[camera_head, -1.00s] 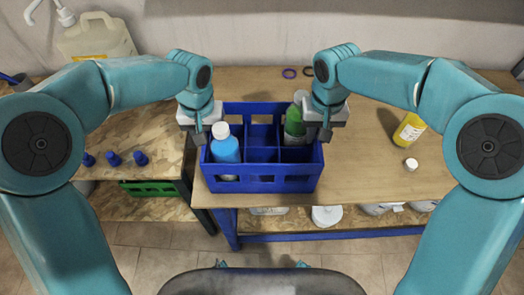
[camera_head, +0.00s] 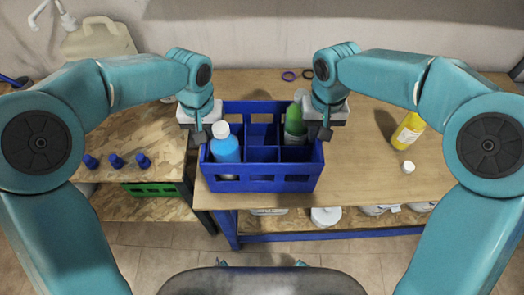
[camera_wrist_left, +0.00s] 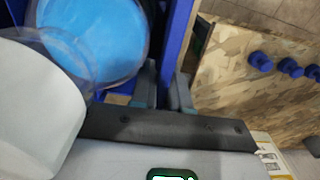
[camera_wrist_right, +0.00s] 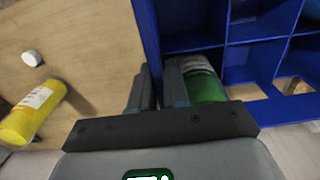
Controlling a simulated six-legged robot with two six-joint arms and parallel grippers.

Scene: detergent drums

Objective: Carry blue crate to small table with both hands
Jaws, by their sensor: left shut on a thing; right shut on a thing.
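The blue crate (camera_head: 262,184) has several compartments and sits at the front edge of the wooden table, in the middle of the head view. A blue bottle with a white cap (camera_head: 224,148) stands in its front left compartment. A green bottle (camera_head: 294,124) stands on its right side, partly hidden by my right gripper. My left gripper (camera_head: 199,136) is shut on the crate's left wall, which also shows in the left wrist view (camera_wrist_left: 177,42). My right gripper (camera_head: 325,134) is shut on the right wall, seen in the right wrist view (camera_wrist_right: 148,35). The small table (camera_head: 150,140) stands at the left, lower.
Several blue caps (camera_head: 115,160) lie on the small table, with a green crate (camera_head: 150,189) below its top. A yellow bottle (camera_head: 407,132) and a white cap (camera_head: 409,167) are on the large table (camera_head: 365,185). A jug (camera_head: 95,40) stands behind.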

